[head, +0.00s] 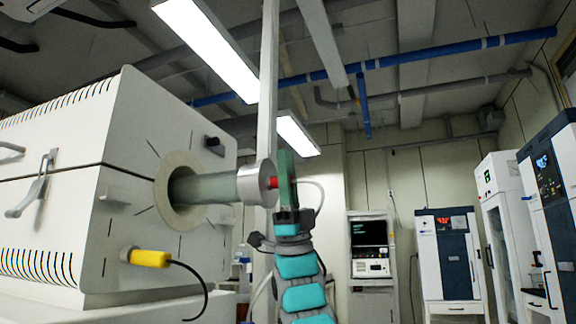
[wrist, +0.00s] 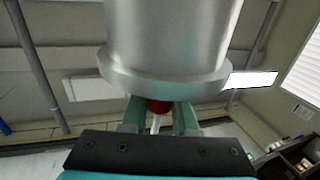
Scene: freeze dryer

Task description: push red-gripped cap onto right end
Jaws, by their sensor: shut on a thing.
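The silver cap (head: 254,184) is at the right end of the grey-green tube (head: 207,188), which sticks out of the round collar on the white furnace's right face. The cap meets or overlaps the tube end in the head view; how far it is seated I cannot tell. My gripper (head: 285,182) is right of the cap, shut on its red grip (head: 273,183). In the wrist view the cap's wide silver rim (wrist: 165,82) fills the upper middle. The red grip (wrist: 158,106) shows below it, between the green fingers of my gripper (wrist: 161,116). The tube's end face is hidden.
The white furnace (head: 70,180) fills the left side. A yellow plug (head: 150,258) with a black cable sticks out below the tube. A pale vertical post (head: 269,80) appears close to the cap. Cabinets (head: 446,255) stand farther back at right.

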